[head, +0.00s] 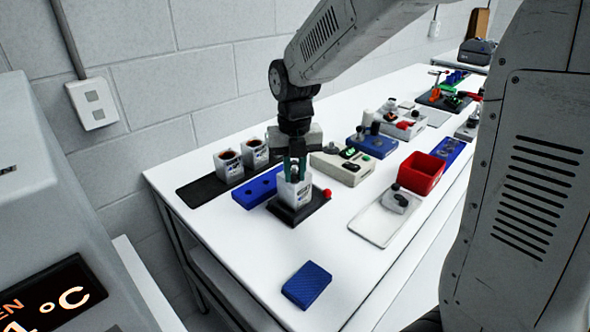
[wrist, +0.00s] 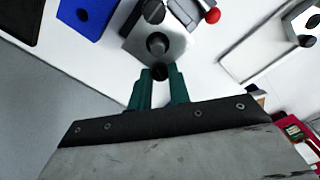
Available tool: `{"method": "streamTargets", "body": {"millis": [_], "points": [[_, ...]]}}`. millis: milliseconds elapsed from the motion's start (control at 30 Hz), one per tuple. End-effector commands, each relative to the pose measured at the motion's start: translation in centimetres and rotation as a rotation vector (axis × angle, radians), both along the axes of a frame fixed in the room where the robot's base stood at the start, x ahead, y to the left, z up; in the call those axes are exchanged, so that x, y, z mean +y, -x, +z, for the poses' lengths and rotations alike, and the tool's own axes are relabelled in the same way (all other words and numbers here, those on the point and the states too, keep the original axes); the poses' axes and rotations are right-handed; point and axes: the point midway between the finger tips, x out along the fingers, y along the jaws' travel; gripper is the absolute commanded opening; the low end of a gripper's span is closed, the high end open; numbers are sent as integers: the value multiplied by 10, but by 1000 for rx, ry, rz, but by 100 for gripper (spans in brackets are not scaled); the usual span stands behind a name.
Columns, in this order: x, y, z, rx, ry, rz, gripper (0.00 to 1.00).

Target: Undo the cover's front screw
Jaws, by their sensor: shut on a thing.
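My gripper (head: 295,174) is over a pale labelled block (head: 295,192), apparently the servo with its cover, on a dark base plate (head: 303,214). In the wrist view, the teal fingertips of my gripper (wrist: 160,72) are closed on a small dark round piece, apparently the front screw (wrist: 160,74). A larger dark round knob (wrist: 158,45) stands just beyond it on the grey cover (wrist: 180,42). Another dark cylinder (wrist: 153,11) lies further off. The fingers hide the screw in the head view, and its seating cannot be told.
A red ball (head: 327,193) sits at the plate's right edge. A blue block (head: 258,188) and two pale cups (head: 229,166) on a black mat (head: 187,193) are left and behind. A red bin (head: 420,174) and white tray (head: 376,229) are right. The front table is mostly clear.

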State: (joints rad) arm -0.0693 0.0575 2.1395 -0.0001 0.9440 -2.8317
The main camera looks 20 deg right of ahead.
Motion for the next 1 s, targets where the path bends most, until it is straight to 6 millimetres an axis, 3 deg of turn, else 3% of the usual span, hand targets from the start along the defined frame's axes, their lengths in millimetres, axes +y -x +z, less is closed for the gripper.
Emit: {"method": "streamTargets", "body": {"millis": [400,933,967,1000], "points": [[1,1,-2,5,5,169,0],[2,1,-2,5,5,188,0],[2,1,-2,5,5,188,27],[2,1,-2,5,5,188,29]]}}
